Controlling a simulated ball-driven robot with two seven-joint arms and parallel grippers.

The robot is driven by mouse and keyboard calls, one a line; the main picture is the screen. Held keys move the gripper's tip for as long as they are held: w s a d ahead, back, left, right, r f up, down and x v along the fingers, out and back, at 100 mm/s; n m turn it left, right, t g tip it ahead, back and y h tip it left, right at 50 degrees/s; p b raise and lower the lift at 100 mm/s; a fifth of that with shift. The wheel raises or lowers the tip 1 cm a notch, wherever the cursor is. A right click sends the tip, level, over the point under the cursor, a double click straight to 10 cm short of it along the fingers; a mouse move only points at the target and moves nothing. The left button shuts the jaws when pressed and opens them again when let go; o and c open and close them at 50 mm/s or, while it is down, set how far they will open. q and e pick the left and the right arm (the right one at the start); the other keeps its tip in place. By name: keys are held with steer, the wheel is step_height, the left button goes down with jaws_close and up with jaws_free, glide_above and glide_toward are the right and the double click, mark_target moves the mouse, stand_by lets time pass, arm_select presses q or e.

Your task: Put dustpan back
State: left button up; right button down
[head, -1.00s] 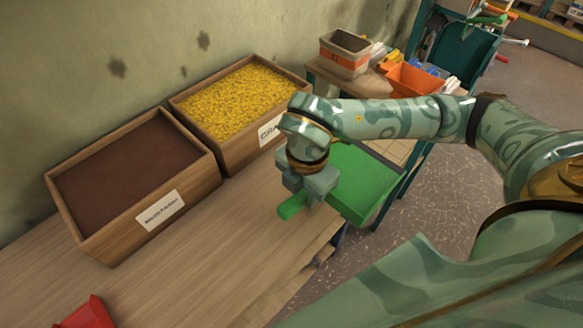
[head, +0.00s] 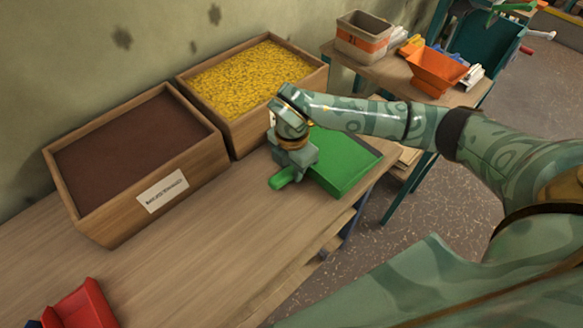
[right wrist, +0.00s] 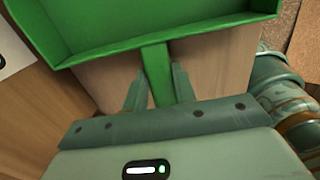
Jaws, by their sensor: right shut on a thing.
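The green dustpan (head: 345,163) is at the right end of the wooden bench, in front of the box of yellow material. My right gripper (head: 285,177) is shut on its handle, which sticks out toward the front left. In the right wrist view the dustpan (right wrist: 160,38) spans the top, and its handle (right wrist: 157,75) runs down between the fingers of my right gripper (right wrist: 160,92). The pan appears level over the bench top; I cannot tell whether it touches. My left gripper is not in view.
A box of dark brown material (head: 190,205) and the yellow-filled box (head: 315,90) stand along the wall. A red scoop (head: 85,308) lies at front left. A side table (head: 395,72) holds an orange hopper (head: 437,68) and a bin (head: 362,42). The front middle bench (head: 190,265) is clear.

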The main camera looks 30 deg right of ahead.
steer(key=c, duration=1.1)
jaws_free()
steer(key=shift+f, duration=0.15)
step_height(320, 180, up, 12)
steer(key=p, duration=0.3)
